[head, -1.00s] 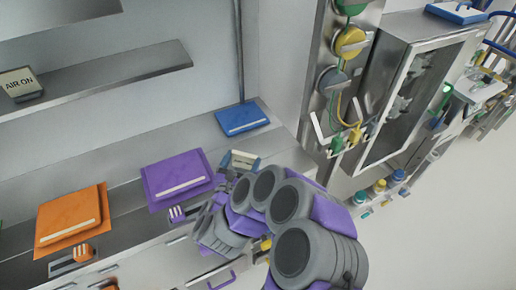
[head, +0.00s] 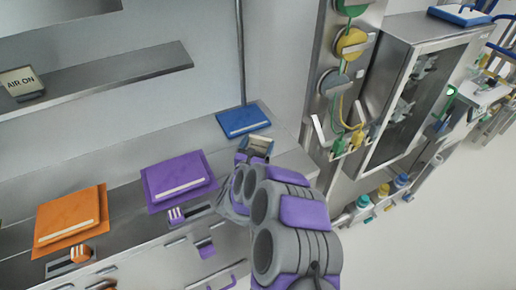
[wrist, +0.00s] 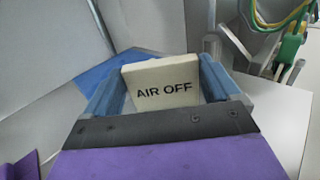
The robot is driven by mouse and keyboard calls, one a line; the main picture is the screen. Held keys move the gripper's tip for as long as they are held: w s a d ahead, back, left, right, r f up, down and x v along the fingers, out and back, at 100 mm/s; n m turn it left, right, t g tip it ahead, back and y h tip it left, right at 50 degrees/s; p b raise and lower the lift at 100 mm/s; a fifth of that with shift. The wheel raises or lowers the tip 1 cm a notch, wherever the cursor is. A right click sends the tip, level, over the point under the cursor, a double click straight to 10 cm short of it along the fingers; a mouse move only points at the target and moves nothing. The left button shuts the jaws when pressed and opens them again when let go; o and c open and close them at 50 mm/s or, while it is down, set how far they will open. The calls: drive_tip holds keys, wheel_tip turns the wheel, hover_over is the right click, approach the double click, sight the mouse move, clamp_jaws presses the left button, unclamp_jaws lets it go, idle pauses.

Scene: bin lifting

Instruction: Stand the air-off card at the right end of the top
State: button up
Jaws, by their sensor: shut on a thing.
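The cream air-off card (wrist: 162,88) with black "AIR OFF" lettering is between the two blue fingers of my gripper (wrist: 160,85) in the wrist view. The gripper is shut on it. In the head view the card (head: 260,143) shows small at the end of my arm, over the right end of the grey top (head: 285,157). The card's lower part is hidden by the gripper in the wrist view. I cannot tell whether it touches the top.
A blue folded pad (head: 243,121) lies just behind the card, by a thin upright pole. Purple (head: 178,180) and orange (head: 71,220) pads lie to the left. An "AIR ON" card (head: 21,82) stands on the shelf. Valves with hoses (head: 352,42) and a glass-doored cabinet (head: 415,90) are at the right.

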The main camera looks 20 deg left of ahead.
drive_tip(key=shift+a+f, duration=0.3)
drive_tip(key=shift+f, duration=0.35)
drive_tip(key=shift+a+f, duration=0.15)
drive_tip(key=shift+a, duration=0.3)
drive_tip(key=o, duration=0.6)
drive_tip(key=shift+o, duration=0.9)
drive_tip(key=shift+d, duration=0.2)
drive_tip(key=shift+s+d, duration=0.1)
drive_tip(key=shift+d, duration=0.4)
drive_tip(key=s, duration=0.4)
drive_tip(key=shift+s+a, duration=0.35)
drive_tip(key=shift+a, duration=0.05)
drive_tip(key=s, duration=0.3)
drive_tip(key=s+d+p, duration=0.1)
drive_tip(key=s, duration=0.2)
drive_tip(key=shift+s+d, duration=0.2)
drive_tip(key=shift+s, duration=0.3)
drive_tip(key=shift+s+a, duration=0.1)
drive_tip(key=shift+a, duration=0.05)
